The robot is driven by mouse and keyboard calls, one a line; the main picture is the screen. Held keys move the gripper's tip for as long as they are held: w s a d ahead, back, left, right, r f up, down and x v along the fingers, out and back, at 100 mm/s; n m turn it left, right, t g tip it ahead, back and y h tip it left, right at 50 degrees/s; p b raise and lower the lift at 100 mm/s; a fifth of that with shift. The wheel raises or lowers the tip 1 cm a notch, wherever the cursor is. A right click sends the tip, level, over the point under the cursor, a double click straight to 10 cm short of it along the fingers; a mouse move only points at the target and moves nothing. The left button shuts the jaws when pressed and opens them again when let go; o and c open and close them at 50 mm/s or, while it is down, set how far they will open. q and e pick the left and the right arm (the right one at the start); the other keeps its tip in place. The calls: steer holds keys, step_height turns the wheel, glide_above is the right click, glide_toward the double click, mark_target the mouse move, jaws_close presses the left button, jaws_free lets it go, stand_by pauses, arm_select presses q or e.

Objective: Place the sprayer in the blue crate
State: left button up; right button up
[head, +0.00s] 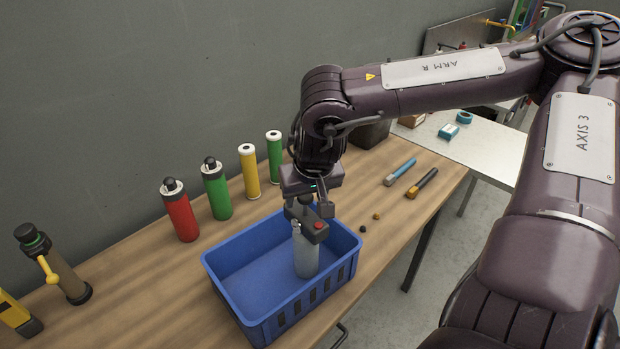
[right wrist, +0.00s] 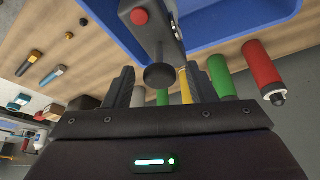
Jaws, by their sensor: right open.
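The sprayer (head: 306,255) is a grey bottle with a dark head and a red button. It stands roughly upright inside the blue crate (head: 240,308), towards its right end. My right gripper (head: 309,200) is directly above the sprayer, pointing down. In the right wrist view the gripper (right wrist: 162,84) is open, its two fingers apart on either side of the sprayer's round dark top knob (right wrist: 161,76). The sprayer's dark head (right wrist: 152,30) shows beyond the knob, and the crate (right wrist: 225,28) lies behind it. My left gripper is not in view.
A row of red (head: 180,215), green (head: 217,193) and yellow (head: 249,173) cylinders stands behind the crate on the wooden bench (head: 140,285). A brown flask (head: 65,275) is at left. Blue (head: 400,172) and orange-tipped (head: 423,183) tools lie at right. The crate's left part is empty.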

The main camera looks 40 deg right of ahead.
steer(key=b+v, duration=0.1)
steer(key=v, duration=0.9)
steer(key=shift+b, duration=0.35)
steer(key=shift+s, duration=0.2)
